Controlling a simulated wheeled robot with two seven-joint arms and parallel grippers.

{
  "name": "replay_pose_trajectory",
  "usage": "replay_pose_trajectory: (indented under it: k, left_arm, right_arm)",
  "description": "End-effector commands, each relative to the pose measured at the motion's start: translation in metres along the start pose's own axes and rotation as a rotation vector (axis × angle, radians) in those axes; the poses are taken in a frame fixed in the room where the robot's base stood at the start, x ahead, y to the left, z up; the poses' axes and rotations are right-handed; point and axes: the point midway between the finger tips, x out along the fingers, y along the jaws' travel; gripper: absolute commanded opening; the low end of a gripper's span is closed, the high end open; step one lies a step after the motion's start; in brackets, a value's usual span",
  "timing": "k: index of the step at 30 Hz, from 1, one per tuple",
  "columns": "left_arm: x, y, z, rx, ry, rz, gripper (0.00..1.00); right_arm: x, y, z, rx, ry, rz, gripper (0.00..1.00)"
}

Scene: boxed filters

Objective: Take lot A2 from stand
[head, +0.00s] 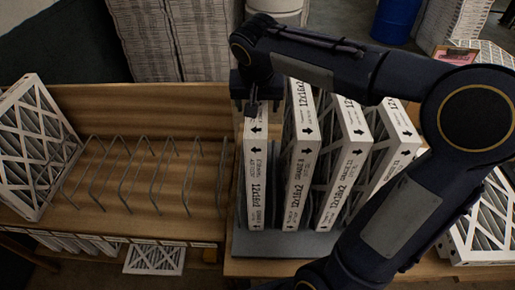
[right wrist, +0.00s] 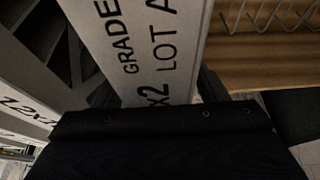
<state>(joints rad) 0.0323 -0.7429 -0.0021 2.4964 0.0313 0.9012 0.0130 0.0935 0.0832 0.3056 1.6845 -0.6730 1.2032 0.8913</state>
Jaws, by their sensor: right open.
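Several white boxed filters stand upright on a grey stand (head: 285,246) at centre right. The leftmost filter (head: 256,185) shows 12x16x2 on its narrow edge; its lot line is too small to read in the head view. My right gripper (head: 252,107) is open, pointing down at the top of this filter. In the right wrist view, a filter edge (right wrist: 160,55) reads GRADE, x2 and LOT A, its number cut off. A dark finger (right wrist: 212,87) lies along its right side; the other finger is hidden, and contact cannot be told. My left gripper is not in view.
An empty wire rack (head: 155,175) stands on the wooden bench to the left, with a filter (head: 37,145) leaning at its far left. My right arm covers part of the right-hand filters. Another filter (head: 480,225) lies at the right. A blue drum (head: 396,20) stands behind.

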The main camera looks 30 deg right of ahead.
Motion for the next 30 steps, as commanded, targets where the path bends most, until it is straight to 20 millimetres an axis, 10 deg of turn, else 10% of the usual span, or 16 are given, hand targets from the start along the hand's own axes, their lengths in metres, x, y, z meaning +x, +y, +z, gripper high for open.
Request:
replay_pose_trajectory:
  k: [17,30]
  left_arm:
    - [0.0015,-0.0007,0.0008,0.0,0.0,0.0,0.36]
    - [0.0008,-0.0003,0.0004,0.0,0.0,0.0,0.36]
  right_arm:
    - [0.0074,0.0001,0.0008,0.0,0.001,0.0,0.66]
    - [0.0066,0.0001,0.0006,0.0,0.0,0.0,0.09]
